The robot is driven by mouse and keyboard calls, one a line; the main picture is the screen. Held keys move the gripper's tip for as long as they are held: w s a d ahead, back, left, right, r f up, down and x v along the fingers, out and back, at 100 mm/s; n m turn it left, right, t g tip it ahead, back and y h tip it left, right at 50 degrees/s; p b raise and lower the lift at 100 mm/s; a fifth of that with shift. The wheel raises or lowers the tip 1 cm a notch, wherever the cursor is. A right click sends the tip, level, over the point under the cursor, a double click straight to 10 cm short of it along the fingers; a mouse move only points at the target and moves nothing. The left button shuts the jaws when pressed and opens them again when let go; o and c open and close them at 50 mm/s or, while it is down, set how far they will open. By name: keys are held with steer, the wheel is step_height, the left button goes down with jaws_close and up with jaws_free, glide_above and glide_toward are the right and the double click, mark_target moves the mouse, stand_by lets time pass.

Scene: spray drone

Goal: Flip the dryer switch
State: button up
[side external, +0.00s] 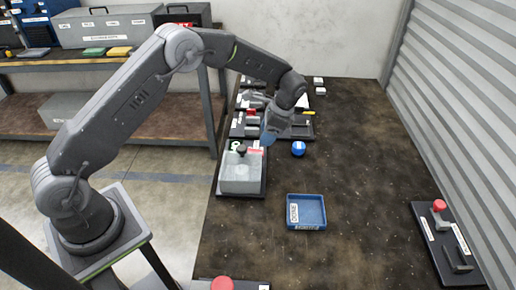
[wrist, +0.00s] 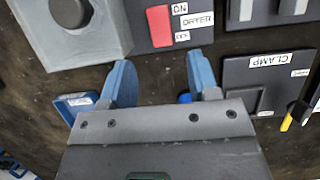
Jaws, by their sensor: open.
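The dryer switch (wrist: 159,26) is a red rocker beside white labels reading ON, DRYER and OFF. It lies beside a grey box (wrist: 112,30) with a round black knob (wrist: 70,10). In the side view the grey box (side external: 241,176) stands on a dark base, and a red patch that looks like the switch (side external: 256,151) shows at its far right. My gripper (wrist: 160,72) is open and empty, its two blue fingers apart. In the wrist view the switch lies ahead of the gap between the fingertips. In the side view my gripper (side external: 270,138) hangs close by the switch; contact cannot be told.
A blue ball (side external: 298,148) lies right of my gripper. A blue tray (side external: 307,198) stands nearer the front. A CLAMP board (wrist: 262,72) is right of the fingers. A board with a red knob (side external: 439,206) is at the right. The middle right tabletop is clear.

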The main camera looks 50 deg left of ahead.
steer(key=x, duration=0.7)
steer(key=shift+f, duration=0.1)
steer(key=shift+c, duration=0.3)
steer(key=c, duration=0.9)
steer(key=shift+o, duration=0.2)
steer(key=shift+s+a+t+h, duration=0.1)
steer(key=shift+t+h, duration=0.45)
steer(key=shift+s+a+t+h, duration=0.15)
steer(key=shift+t+h, duration=0.4)
steer(key=o, duration=0.9)
